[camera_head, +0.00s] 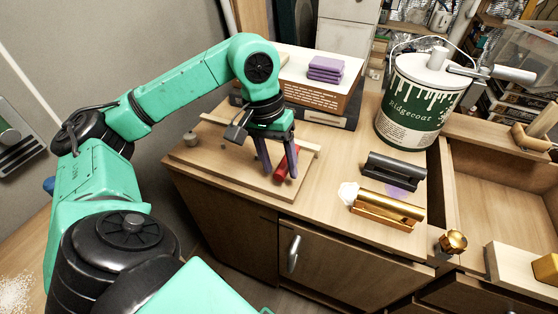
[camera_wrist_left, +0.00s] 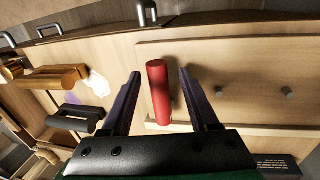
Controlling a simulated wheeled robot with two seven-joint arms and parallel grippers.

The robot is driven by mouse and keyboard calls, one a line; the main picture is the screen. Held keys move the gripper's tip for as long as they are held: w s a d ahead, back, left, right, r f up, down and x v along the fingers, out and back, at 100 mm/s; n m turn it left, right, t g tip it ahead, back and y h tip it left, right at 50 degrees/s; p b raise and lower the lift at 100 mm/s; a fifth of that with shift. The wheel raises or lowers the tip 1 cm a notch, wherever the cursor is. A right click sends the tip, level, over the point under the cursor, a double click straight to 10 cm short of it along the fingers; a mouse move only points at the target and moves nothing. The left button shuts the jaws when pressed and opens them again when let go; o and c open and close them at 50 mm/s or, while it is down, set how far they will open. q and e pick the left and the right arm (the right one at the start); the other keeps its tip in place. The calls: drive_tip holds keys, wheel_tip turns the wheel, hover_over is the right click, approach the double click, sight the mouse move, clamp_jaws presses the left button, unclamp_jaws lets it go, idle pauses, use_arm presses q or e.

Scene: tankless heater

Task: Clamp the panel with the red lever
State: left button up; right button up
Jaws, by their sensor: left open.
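The red lever (camera_head: 287,163) is a short red cylinder at the right end of a light wooden panel (camera_head: 225,160) on the cabinet top. In the left wrist view my left gripper (camera_wrist_left: 160,75) has one finger on each side of the lever, with visible gaps. Whether the fingertips reach down to the lever's height is hard to tell. My right gripper is not in view.
A dark bar handle (camera_head: 395,170) and a gold block (camera_head: 388,208) lie right of the panel. A Ridgecoat paint can (camera_head: 412,105) stands behind them. A box with purple pads (camera_head: 326,68) stands at the back. An open wooden drawer (camera_head: 505,185) is at the right.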

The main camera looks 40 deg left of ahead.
use_arm(q)
drive_tip(key=shift+r, duration=0.1)
wheel_tip(320, 180, up, 14)
drive_tip(key=a+p, duration=0.2)
drive_tip(key=p, duration=0.4)
drive_tip(key=shift+s+a, duration=0.35)
drive_tip(key=shift+a, duration=0.05)
drive_tip(key=shift+r, duration=0.1)
